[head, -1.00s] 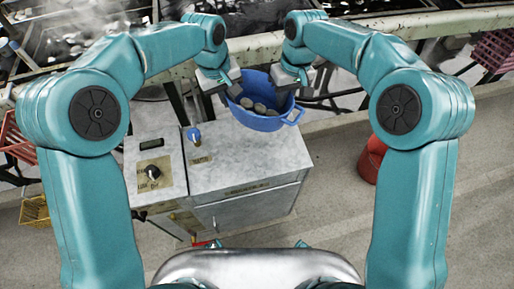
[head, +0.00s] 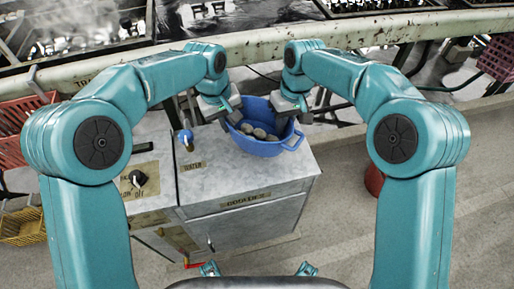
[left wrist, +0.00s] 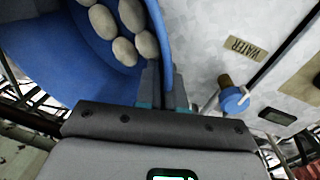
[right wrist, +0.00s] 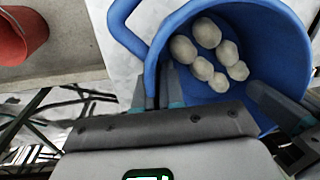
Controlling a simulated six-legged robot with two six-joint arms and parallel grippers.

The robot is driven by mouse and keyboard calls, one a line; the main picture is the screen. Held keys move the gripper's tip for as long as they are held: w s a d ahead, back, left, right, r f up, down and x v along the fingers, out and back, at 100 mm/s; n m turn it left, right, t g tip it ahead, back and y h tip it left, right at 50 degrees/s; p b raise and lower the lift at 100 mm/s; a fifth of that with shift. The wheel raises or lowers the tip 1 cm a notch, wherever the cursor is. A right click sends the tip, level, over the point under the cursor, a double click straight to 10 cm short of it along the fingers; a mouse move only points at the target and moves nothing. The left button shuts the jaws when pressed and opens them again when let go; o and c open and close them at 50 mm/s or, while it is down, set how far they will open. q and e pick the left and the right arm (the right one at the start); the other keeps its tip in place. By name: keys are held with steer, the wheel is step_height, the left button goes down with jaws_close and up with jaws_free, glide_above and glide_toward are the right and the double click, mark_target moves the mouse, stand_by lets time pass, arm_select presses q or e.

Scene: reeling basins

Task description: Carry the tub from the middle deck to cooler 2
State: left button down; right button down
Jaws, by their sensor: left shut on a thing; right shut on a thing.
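The blue tub (head: 262,149) holds several pale, rounded lumps and shows at the back right of a grey cabinet top in the head view. I cannot tell whether it rests on that top or hangs just above it. My left gripper (head: 229,108) is shut on the tub's left rim. The left wrist view shows its fingers (left wrist: 165,88) at the blue wall. My right gripper (head: 290,108) is shut on the far right rim. The right wrist view shows its fingers (right wrist: 165,88) at the wall beside a loop handle (right wrist: 122,22). The tub looks about level.
The grey cabinet (head: 250,222) has a front label that is hard to read, a WATER label and a blue-handled tap (head: 186,138). A control box with a black knob (head: 137,178) adjoins it on the left. A red bucket (head: 373,181) stands right. A rusty rail (head: 340,30) runs behind.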

arm_select(q)
steer(key=shift+f, duration=0.15)
arm_select(e)
steer(key=shift+f, duration=0.15)
